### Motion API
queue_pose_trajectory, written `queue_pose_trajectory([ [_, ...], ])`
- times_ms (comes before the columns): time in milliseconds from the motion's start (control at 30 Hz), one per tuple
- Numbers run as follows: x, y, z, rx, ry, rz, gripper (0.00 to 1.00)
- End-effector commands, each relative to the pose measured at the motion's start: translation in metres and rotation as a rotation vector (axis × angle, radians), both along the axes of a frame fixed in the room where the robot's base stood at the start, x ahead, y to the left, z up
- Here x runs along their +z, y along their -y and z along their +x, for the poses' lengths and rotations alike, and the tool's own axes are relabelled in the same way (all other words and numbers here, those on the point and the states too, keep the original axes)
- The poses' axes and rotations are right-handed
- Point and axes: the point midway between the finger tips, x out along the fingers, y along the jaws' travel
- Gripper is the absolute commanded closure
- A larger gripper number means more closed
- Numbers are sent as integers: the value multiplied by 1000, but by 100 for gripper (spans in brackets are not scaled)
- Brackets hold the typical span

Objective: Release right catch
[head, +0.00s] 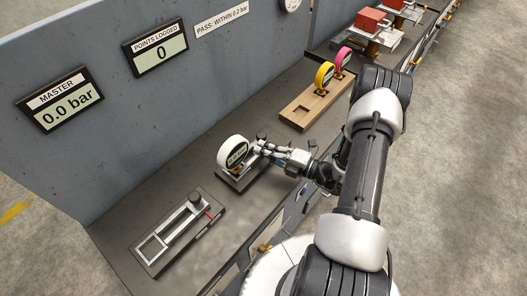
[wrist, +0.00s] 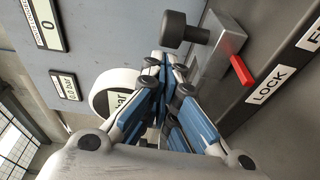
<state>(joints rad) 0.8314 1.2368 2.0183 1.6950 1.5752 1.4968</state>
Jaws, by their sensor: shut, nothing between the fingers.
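My gripper (head: 257,148) is shut and empty, beside the right side of a round white gauge (head: 229,149) on a dark base (head: 231,184). In the wrist view my gripper's fingertips (wrist: 165,72) are together, with the gauge (wrist: 103,92) behind them, partly hidden. A catch-like metal block (wrist: 224,48) with a black knob (wrist: 180,31) stands just above and right of the fingertips. Its red lever (wrist: 241,70) points towards a LOCK label (wrist: 269,84). I cannot tell whether the fingers touch the block or knob. In the head view my gripper hides most of this area.
A grey fixture (head: 150,249) with a black knob and red lever lies at front left. A wall with a MASTER display (head: 60,101) reading 0.0 bar borders the bench.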

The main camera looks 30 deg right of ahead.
Motion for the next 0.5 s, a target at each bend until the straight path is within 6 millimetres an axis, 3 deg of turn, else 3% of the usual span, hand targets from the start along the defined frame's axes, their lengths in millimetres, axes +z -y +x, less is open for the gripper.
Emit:
queue_pose_trajectory([
  [167, 0, 3, 1, -1, 1, -1, 100],
  [500, -1, 50, 20, -2, 1, -1, 100],
])
